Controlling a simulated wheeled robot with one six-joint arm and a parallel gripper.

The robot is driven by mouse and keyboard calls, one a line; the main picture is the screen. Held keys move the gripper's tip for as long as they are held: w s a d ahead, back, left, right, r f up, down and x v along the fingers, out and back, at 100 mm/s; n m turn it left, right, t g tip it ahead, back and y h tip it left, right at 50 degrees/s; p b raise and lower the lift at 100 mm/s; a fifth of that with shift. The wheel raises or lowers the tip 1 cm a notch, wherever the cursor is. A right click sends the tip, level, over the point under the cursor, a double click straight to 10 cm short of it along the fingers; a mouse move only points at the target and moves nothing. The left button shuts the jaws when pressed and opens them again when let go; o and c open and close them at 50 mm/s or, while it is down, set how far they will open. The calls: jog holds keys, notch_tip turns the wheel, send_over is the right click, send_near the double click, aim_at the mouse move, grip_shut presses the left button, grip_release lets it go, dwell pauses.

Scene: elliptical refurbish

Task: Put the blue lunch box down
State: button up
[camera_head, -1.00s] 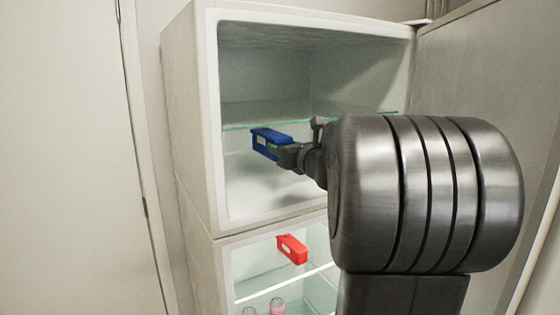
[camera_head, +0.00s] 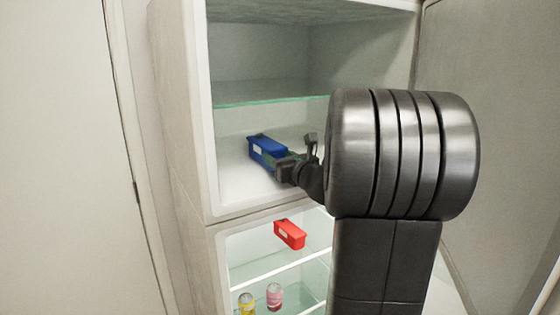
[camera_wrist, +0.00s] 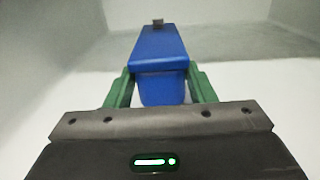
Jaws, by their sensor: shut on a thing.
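The blue lunch box (camera_head: 266,149) is inside the upper compartment of the open fridge, low over its white floor (camera_head: 245,185) and below the glass shelf. My gripper (camera_head: 280,163) is shut on its near end. In the wrist view the blue lunch box (camera_wrist: 158,55) points away from me, and the green fingers of my gripper (camera_wrist: 160,88) press on both its sides. I cannot tell whether the underside of the box touches the floor.
A glass shelf (camera_head: 270,98) runs above the box. A red box (camera_head: 289,234) sits in the lower compartment, with a yellow can (camera_head: 246,303) and a pink can (camera_head: 274,296) on a shelf below it. The upper compartment floor around the blue box is clear.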

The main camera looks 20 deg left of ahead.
jog(key=shift+f, duration=0.15)
jog(key=shift+s+f+b, duration=0.15)
jog(key=shift+f+b, duration=0.5)
jog(key=shift+f, duration=0.1)
jog(key=o, duration=1.3)
jog(key=shift+f, duration=0.2)
jog(key=shift+r, duration=0.1)
jog(key=shift+r+p, duration=0.55)
jog(key=shift+p, duration=0.1)
jog(key=v, duration=0.4)
jog(key=b+v, duration=0.1)
jog(key=v, duration=0.3)
jog(key=b+v, duration=0.1)
jog(key=v, duration=0.3)
jog(key=shift+r, duration=0.3)
